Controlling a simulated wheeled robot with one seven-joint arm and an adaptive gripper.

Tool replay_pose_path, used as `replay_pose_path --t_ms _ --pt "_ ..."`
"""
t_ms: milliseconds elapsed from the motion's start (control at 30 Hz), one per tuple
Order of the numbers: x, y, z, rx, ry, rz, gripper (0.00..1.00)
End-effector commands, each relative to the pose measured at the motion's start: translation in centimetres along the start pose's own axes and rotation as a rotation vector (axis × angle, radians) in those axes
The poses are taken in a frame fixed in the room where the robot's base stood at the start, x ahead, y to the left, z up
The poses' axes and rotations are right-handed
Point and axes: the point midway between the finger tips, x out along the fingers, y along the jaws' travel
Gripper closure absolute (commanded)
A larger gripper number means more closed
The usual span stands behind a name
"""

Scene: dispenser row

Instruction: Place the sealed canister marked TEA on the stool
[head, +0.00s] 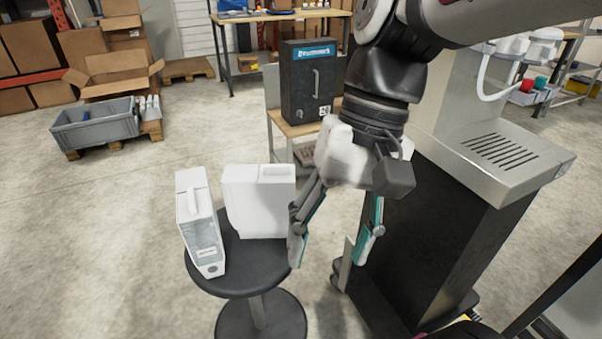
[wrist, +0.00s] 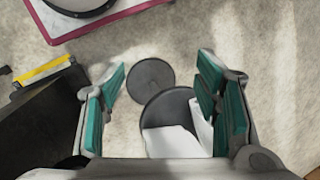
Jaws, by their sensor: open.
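The stool (head: 232,284) has a round black seat and stands in front of me, left of my gripper; its seat also shows in the wrist view (wrist: 165,106). Two white containers stand on the seat. The narrow container (head: 200,232) has a top handle, a greyish face and a small label too small to read. The wider container (head: 262,205) stands beside it, nearer my gripper. I cannot read TEA on either. My gripper (head: 330,254) is open and empty, pointing down just right of the stool. In the wrist view, the white containers (wrist: 168,143) are partly hidden by my gripper.
A dark cabinet (head: 425,235) with a steel grated ledge (head: 500,150) stands close on the right. Behind, a black case (head: 310,80) with a blue sign sits on a small wooden table. A grey crate (head: 95,125) lies far left. Floor left of the stool is clear.

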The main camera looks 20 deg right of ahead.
Motion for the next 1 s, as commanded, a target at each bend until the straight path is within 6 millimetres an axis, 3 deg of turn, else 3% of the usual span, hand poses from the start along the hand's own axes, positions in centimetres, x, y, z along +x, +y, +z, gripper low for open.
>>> replay_pose_path --t_ms 200,400,1000 --pt "0.6 3.9 3.0 -0.218 0.186 0.176 0.43" --pt "0.9 5.8 3.6 -0.314 0.272 0.261 0.43" --pt "0.9 6.1 3.7 -0.325 0.282 0.273 0.43"
